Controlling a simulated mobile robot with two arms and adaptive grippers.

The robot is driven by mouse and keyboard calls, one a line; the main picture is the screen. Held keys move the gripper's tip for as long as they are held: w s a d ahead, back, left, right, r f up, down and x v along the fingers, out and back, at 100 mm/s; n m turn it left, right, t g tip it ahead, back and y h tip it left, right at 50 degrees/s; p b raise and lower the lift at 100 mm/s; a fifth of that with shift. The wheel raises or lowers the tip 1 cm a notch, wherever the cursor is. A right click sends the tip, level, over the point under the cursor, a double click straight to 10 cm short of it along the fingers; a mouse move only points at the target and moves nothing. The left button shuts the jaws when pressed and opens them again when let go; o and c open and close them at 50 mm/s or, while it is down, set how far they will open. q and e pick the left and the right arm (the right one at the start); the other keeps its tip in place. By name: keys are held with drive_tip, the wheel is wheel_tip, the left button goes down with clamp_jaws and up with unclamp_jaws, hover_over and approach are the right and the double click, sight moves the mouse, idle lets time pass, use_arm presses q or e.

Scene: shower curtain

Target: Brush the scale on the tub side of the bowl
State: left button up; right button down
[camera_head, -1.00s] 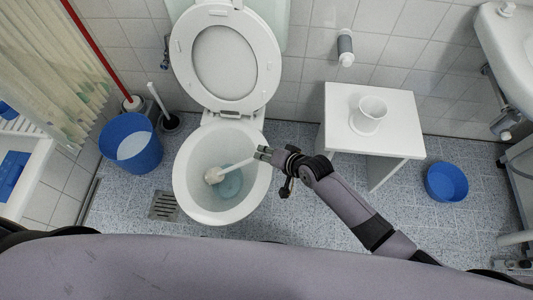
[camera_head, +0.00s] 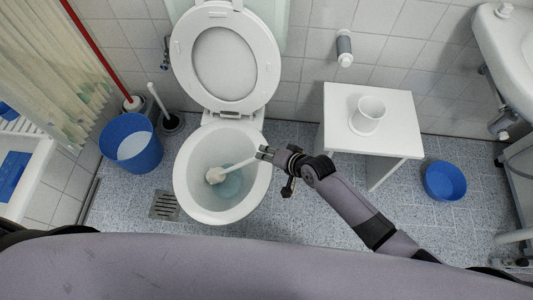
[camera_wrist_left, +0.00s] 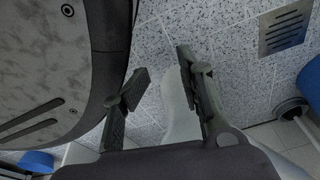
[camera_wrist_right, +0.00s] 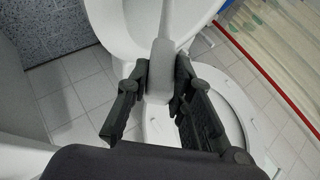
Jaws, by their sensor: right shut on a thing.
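The white toilet bowl (camera_head: 186,185) stands open with its lid and seat (camera_head: 224,57) raised. A blue-tinted pool of water (camera_head: 230,184) lies at its bottom. My right gripper (camera_head: 264,153) is at the bowl's right rim, shut on the handle of a white toilet brush (camera_head: 215,175). The brush slants down to the left and its head is inside the bowl, at the left of the water. In the right wrist view the grip (camera_wrist_right: 158,72) of the brush is between the fingers. My left gripper (camera_wrist_left: 165,80) shows only in its wrist view, fingers apart and empty. No scale is distinguishable.
A blue bin (camera_head: 131,143) and a dark brush holder with a white handle (camera_head: 159,99) stand left of the bowl. A white stool (camera_head: 399,143) bears a white cup (camera_head: 368,115) at right. A blue basin (camera_head: 446,182) sits on the floor. The tub (camera_head: 30,185) is at far left.

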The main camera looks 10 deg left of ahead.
drive_tip(key=shift+d+r+p, duration=0.7)
drive_tip(key=shift+d+r, duration=0.1)
drive_tip(key=shift+d, duration=0.15)
use_arm(q)
drive_tip(key=s+a+f+g+p, duration=0.1)
drive_tip(key=s+f, duration=0.1)
drive_tip(key=s, duration=0.9)
drive_tip(key=shift+a+p, duration=0.25)
drive_tip(key=shift+p, duration=0.05)
use_arm(e)
drive_tip(key=shift+d+r, duration=0.4)
drive_tip(key=shift+d, duration=0.25)
drive_tip(key=shift+d+r, duration=0.4)
drive_tip(key=shift+d, duration=0.25)
use_arm(q)
drive_tip(key=shift+r, duration=0.1)
